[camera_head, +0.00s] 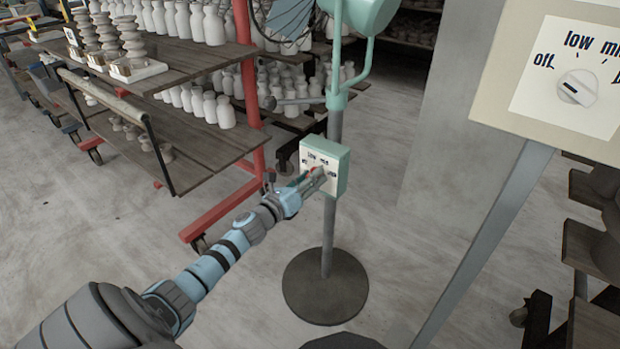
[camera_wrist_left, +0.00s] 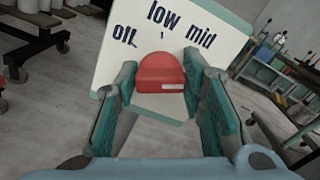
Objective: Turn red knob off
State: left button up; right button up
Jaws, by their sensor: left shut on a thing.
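The red knob (camera_wrist_left: 161,72) sits on the white dial face (camera_wrist_left: 140,62) of a green control box (camera_head: 343,172) on a fan stand. The labels off, low and mid show around it in the left wrist view. A white mark shows on the knob's lower right edge; I cannot tell exactly which label it points to. My left gripper (camera_head: 313,177) reaches the box from the left. In the wrist view its two fingers (camera_wrist_left: 164,98) are on either side of the knob, shut on it. The gripper hides most of the knob in the head view. My right gripper is not in view.
A second white dial with a white knob (camera_head: 577,88) is on a panel at the upper right. A wooden rack (camera_head: 180,60) with white bottles stands at the left. The fan stand's round base (camera_head: 325,287) is on the floor. A grey pillar (camera_head: 445,120) stands behind.

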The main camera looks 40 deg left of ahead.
pick_arm(q)
jog(key=n, duration=0.3)
jog(key=n+p, duration=0.1)
jog(key=n, duration=0.3)
jog(key=shift+a+f, duration=0.1)
jog(key=shift+f, duration=0.1)
jog(key=n+p, duration=0.1)
jog(key=n, duration=0.3)
jog(key=shift+n+p, duration=0.3)
jog(key=shift+p, duration=0.1)
jog(key=n, duration=0.2)
jog(key=n+p, duration=0.1)
jog(key=n, duration=0.2)
jog(key=n+p, duration=0.1)
jog(key=n, duration=0.1)
jog(key=shift+s+f, duration=0.1)
jog(key=shift+f, duration=0.2)
jog(key=shift+n+p, duration=0.5)
jog(key=shift+n, duration=1)
jog(key=shift+n+p, duration=0.3)
jog(key=shift+n, duration=0.6)
jog(key=shift+f+n, duration=0.1)
jog(key=shift+n, duration=1.4)
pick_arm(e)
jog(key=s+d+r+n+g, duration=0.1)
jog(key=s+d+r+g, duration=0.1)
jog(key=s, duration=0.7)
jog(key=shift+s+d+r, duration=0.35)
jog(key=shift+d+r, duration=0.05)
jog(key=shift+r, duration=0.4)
